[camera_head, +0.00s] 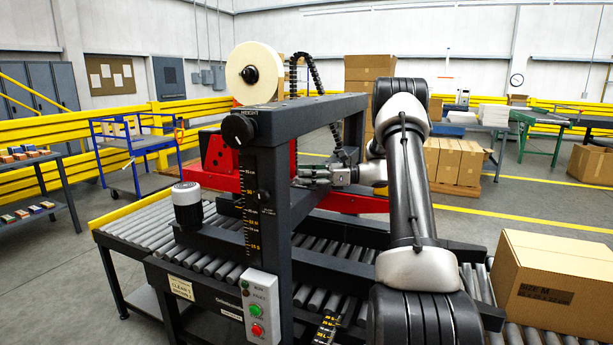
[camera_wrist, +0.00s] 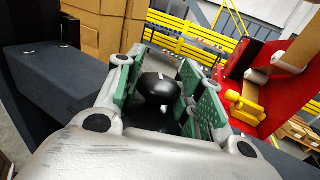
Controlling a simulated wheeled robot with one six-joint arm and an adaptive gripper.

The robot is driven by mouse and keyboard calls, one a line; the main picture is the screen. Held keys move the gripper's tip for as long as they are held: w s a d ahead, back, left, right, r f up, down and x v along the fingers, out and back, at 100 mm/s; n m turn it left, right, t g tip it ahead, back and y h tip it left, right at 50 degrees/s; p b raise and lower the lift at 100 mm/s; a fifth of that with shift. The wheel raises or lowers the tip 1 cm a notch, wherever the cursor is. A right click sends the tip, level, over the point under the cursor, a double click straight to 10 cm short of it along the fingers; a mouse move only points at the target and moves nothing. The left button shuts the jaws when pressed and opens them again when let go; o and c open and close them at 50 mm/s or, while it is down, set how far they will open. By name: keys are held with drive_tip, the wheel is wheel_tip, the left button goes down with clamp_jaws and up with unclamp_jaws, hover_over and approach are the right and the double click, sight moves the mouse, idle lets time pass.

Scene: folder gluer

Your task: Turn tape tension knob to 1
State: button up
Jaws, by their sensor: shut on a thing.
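My gripper (camera_head: 308,172) reaches in from the right, between the posts of the dark machine frame, to the red tape head (camera_head: 219,162). In the wrist view, the green-padded fingers of my gripper (camera_wrist: 166,82) are shut on a black rounded knob (camera_wrist: 157,90), which I take for the tape tension knob. The pads stand on either side of it. The knob's scale and pointer cannot be seen, so its setting cannot be read. In the head view the knob is hidden by the gripper and frame.
The dark crossbar (camera_head: 300,112) passes above my gripper. A tape roll (camera_head: 255,74) stands on top, and a black height knob (camera_head: 238,130) is on the front post. A cardboard box (camera_head: 553,285) rests on the rollers at right. In the wrist view, a yellow part (camera_wrist: 243,108) sits close right.

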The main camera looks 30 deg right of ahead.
idle(0.3)
drive_tip(key=o, duration=1)
drive_tip(key=shift+d, duration=0.1)
drive_tip(key=v, duration=1.2)
